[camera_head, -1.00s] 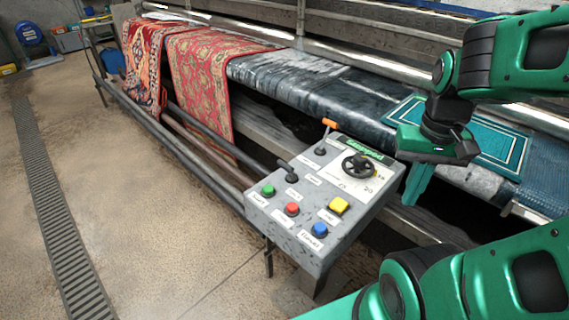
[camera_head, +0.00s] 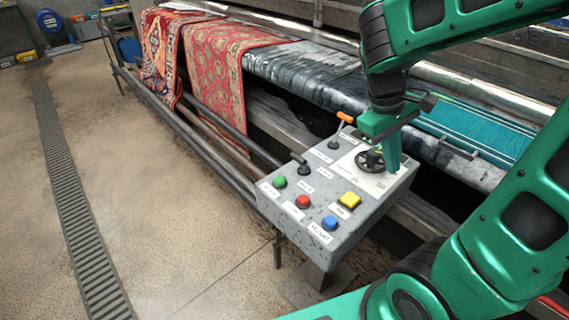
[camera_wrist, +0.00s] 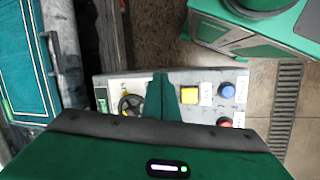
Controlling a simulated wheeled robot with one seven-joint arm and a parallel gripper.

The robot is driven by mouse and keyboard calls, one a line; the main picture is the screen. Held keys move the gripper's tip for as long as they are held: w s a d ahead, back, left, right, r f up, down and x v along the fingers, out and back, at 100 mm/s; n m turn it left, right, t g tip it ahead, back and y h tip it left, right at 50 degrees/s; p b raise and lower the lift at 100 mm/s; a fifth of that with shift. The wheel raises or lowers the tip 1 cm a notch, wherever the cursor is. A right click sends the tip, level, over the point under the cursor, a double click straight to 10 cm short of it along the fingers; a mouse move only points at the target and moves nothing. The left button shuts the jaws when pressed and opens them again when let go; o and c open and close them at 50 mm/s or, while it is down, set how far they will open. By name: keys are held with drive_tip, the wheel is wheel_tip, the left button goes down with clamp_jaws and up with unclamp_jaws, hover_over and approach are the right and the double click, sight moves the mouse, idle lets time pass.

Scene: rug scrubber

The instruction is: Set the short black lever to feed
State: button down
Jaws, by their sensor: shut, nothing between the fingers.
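The short black lever (camera_head: 301,166) stands on the left part of the grey control panel (camera_head: 316,254), behind the green button, its knob tilted toward the picture's left. Small white labels lie near it, too small to read. My gripper (camera_head: 393,170) is shut and empty, pointing down at the panel's right side, beside the black handwheel (camera_head: 369,160) and apart from the lever. In the wrist view my shut fingers (camera_wrist: 163,95) reach over the panel, between the handwheel (camera_wrist: 130,106) and the yellow button (camera_wrist: 189,95). The lever does not show there.
An orange-handled lever (camera_head: 343,122) stands at the panel's back. Green (camera_head: 280,181), red (camera_head: 303,201), blue (camera_head: 330,222) and yellow (camera_head: 350,199) buttons line its front. Rugs (camera_head: 222,80) hang over the machine behind. Open floor (camera_head: 180,200) lies to the left.

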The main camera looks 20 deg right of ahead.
drive_tip(key=w+a+f+n+h, duration=0.1)
drive_tip(key=w+a+n+h, duration=0.2)
drive_tip(key=w+a+n, duration=0.35)
drive_tip(key=n+t+h, duration=0.2)
drive_tip(key=n, duration=0.3)
hover_over(301, 163)
drive_tip(key=s+d, duration=0.2)
drive_tip(key=s, duration=0.2)
drive_tip(key=f, duration=0.2)
drive_tip(key=a+f+n+t+h, duration=0.2)
drive_tip(key=a+n+t, duration=0.2)
drive_tip(key=a+n, duration=0.5)
drive_tip(key=a, duration=0.8)
drive_tip(key=shift+s+a+f+t+h, duration=0.2)
drive_tip(key=shift+s+a+t+h, duration=0.2)
drive_tip(key=shift+d, duration=0.15)
drive_tip(key=x, duration=0.9)
drive_tip(key=shift+d, duration=0.15)
drive_tip(key=d, duration=0.1)
drive_tip(key=w+d, duration=0.1)
drive_tip(key=d, duration=0.1)
drive_tip(key=shift+w+r, duration=0.2)
drive_tip(key=shift+w+d+r, duration=0.15)
drive_tip(key=shift+w+d, duration=0.1)
drive_tip(key=shift+d, duration=0.2)
drive_tip(key=shift+a+r, duration=0.1)
